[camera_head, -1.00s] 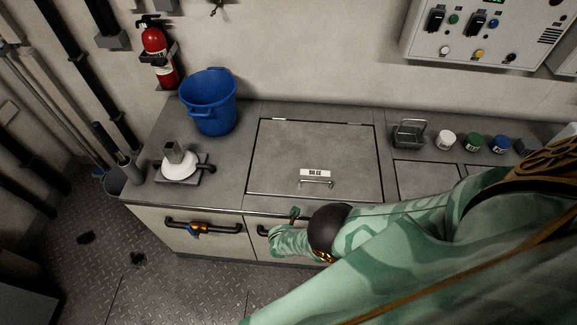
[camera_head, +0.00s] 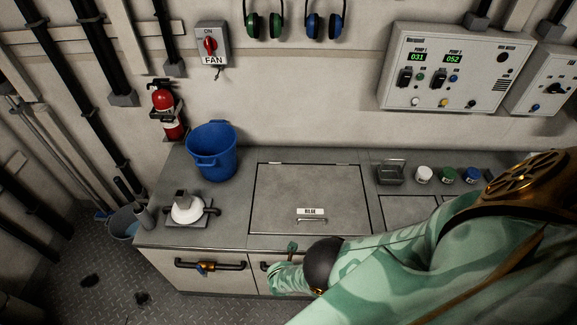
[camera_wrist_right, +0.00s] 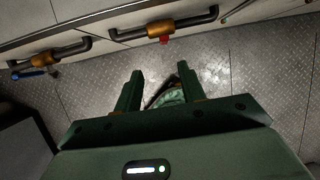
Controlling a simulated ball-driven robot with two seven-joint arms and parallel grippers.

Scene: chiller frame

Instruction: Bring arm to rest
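My right arm, in green camouflage with a dark round joint (camera_head: 322,262), comes in from the right in the head view. It reaches over the counter's front edge, and its hand end is low in front of the cabinet doors. My right gripper (camera_wrist_right: 159,72) shows in the right wrist view with its two green fingers apart and nothing held between them. It is over the floor, below the cabinet handles in that picture. A green shape between the finger bases cannot be made out clearly. My left arm and gripper are out of view.
The counter holds a blue bucket (camera_head: 211,152), a white-based fitting (camera_head: 187,209), a closed bilge hatch (camera_head: 308,190), a metal basket (camera_head: 391,172) and small jars. Cabinet handles (camera_head: 209,265) project at the front. The diamond-plate floor (camera_wrist_right: 255,65) is mostly clear.

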